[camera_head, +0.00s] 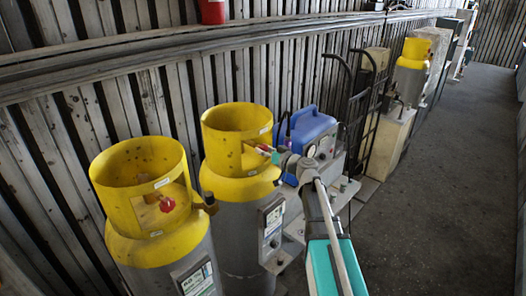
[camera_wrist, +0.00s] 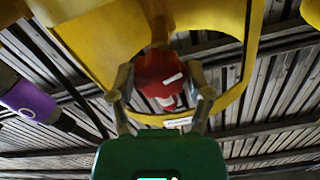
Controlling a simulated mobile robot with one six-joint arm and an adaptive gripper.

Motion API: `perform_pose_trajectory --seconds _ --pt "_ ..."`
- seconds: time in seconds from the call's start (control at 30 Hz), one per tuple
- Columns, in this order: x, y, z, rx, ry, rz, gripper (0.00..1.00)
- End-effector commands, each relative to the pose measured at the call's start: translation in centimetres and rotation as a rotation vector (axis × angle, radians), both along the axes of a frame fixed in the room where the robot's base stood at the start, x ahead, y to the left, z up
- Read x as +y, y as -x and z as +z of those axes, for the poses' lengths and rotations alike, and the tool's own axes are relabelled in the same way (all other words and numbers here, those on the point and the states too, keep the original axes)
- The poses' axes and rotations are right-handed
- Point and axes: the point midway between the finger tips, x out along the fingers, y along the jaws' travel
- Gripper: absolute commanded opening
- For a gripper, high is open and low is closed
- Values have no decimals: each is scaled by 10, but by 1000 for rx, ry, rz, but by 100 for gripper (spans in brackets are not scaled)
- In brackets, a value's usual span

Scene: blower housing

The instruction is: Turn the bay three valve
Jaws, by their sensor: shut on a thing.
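A red valve knob (camera_wrist: 160,76) with a white label sits inside a yellow collar (camera_wrist: 90,35) in the wrist view. My gripper (camera_wrist: 161,85) has one finger on each side of the knob and is shut on it. In the head view my gripper (camera_head: 268,154) reaches from the right to the collar of the second grey cylinder (camera_head: 238,225); its valve is mostly hidden there. A nearer cylinder (camera_head: 165,255), also yellow-topped, has its own red valve knob (camera_head: 167,204) in plain view. I cannot read a bay number.
A blue and grey machine (camera_head: 308,130) with gauges and a black hand truck (camera_head: 353,95) stand just beyond the second cylinder. Farther along the slatted wall is another yellow-topped cylinder (camera_head: 412,68). The dark floor (camera_head: 440,160) on the right is clear.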

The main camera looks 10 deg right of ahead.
Motion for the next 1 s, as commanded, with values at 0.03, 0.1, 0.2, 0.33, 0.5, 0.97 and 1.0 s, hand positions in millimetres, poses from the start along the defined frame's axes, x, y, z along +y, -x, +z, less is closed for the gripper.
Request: perform_pose_trajectory --seconds 0.03,0.1,0.2,0.33,0.5,0.97,1.0 --pt "1 1 0 4 -4 4 17" --pt "0 1 0 10 -13 5 17" --pt "0 1 0 27 -35 5 17" --pt "0 1 0 60 -80 5 17" --pt "-1 1 -1 126 -171 4 17" --pt "-1 1 -1 373 -510 2 17" --pt "-1 1 -1 395 -541 2 17"
